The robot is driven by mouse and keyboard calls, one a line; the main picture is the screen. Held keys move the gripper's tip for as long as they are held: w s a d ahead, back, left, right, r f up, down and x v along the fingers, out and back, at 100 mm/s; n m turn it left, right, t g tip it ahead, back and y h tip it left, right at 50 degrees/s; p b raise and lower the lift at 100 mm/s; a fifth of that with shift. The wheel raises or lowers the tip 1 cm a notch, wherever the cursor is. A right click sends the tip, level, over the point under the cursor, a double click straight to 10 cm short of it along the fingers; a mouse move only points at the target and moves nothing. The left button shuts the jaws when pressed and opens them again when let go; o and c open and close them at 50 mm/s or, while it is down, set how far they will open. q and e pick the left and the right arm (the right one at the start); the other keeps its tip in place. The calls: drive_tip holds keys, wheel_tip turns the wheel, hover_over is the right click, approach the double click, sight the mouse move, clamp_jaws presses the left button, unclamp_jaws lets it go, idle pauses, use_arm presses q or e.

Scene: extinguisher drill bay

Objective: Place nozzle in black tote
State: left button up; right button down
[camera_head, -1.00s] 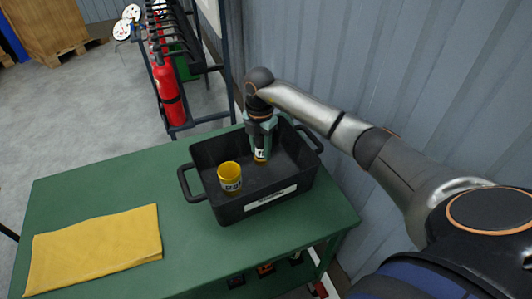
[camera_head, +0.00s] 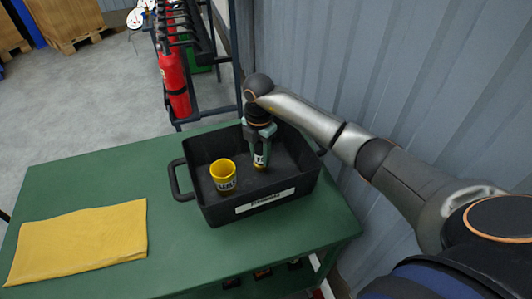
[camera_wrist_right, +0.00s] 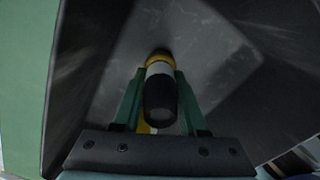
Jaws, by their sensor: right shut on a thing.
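The black tote (camera_head: 213,211) stands on the green table and has a pale label on its front wall. My right gripper (camera_head: 260,158) reaches down inside the tote and is shut on the nozzle (camera_head: 260,160), a small piece with yellow and white bands. In the right wrist view the nozzle (camera_wrist_right: 160,92) shows a dark near end and a yellow band between the green fingers (camera_wrist_right: 158,105), above the tote floor. I cannot tell whether it touches the floor. A yellow cup-like piece (camera_head: 223,174) with a printed label stands upright in the tote, left of the gripper. My left gripper is not in view.
A yellow cloth (camera_head: 80,240) lies on the left of the green table (camera_head: 160,168). A rack with a red extinguisher (camera_head: 175,82) stands behind the table. A corrugated wall (camera_head: 400,80) runs close along the right. The table between cloth and tote is clear.

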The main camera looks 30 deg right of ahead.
drive_tip(key=shift+a, duration=0.1)
drive_tip(key=shift+f, duration=0.2)
drive_tip(key=c, duration=0.8)
unclamp_jaws()
drive_tip(key=o, duration=0.4)
drive_tip(key=shift+c, duration=0.2)
